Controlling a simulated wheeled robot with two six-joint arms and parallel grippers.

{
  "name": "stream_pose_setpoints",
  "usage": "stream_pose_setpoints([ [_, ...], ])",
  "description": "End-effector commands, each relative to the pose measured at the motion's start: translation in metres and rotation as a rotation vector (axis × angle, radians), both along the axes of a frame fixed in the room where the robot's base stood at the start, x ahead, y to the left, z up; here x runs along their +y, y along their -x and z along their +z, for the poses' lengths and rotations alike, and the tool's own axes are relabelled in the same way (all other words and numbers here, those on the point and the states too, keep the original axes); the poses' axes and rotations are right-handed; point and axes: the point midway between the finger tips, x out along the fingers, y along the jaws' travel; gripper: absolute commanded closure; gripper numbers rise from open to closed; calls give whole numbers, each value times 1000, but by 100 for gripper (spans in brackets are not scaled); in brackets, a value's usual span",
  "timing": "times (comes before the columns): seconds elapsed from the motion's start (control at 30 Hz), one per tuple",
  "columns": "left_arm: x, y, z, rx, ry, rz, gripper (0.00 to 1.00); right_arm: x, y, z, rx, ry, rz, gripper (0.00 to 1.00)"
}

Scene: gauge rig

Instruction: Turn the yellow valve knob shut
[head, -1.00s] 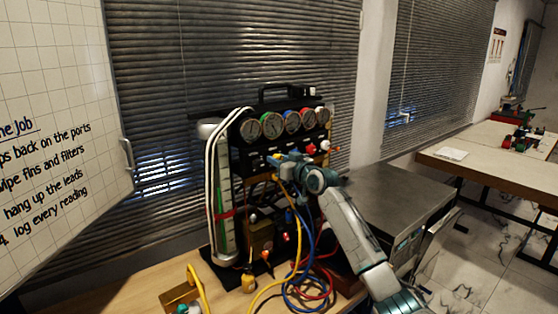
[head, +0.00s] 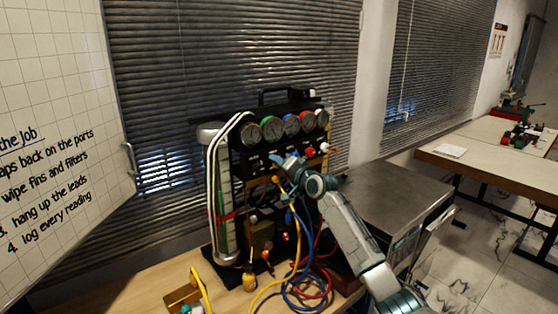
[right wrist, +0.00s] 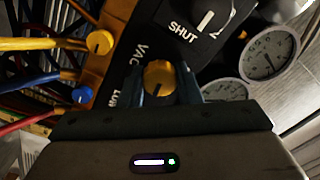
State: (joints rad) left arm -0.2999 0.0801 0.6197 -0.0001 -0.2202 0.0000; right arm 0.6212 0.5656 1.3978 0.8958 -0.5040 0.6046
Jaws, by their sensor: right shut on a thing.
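The yellow valve knob (right wrist: 158,74) shows in the right wrist view, on the black front of the gauge rig (head: 240,166). My right gripper (head: 279,161) reaches the rig's front below the row of gauges. In the right wrist view its two fingers (right wrist: 161,88) stand on either side of the knob and are shut on it. In the head view the gripper hides the knob. A black plate lettered SHUT (right wrist: 186,32), with a white mark, is beside the knob. My left gripper is not in view.
Several round gauges (head: 291,124) line the rig's top. Red and white knobs (head: 317,149) are just right of my gripper. A yellow hose fitting (right wrist: 100,42) and a blue one (right wrist: 82,95) are close by.

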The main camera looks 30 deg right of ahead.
Motion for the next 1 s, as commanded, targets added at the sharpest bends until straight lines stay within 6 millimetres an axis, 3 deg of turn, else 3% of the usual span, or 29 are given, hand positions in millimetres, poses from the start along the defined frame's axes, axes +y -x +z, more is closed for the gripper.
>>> stream_pose_setpoints([
  [0.37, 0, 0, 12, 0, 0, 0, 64, 0, 0, 0, 13, -149, -1, 92],
  [0.9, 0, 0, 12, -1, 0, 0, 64, 0, 0, -1, 13, -170, 0, 92],
  [0.93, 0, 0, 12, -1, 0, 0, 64, 0, 0, -1, 13, -170, 0, 64],
  [1.0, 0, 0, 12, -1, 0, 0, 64, 0, 0, -1, 13, -169, 0, 50],
])
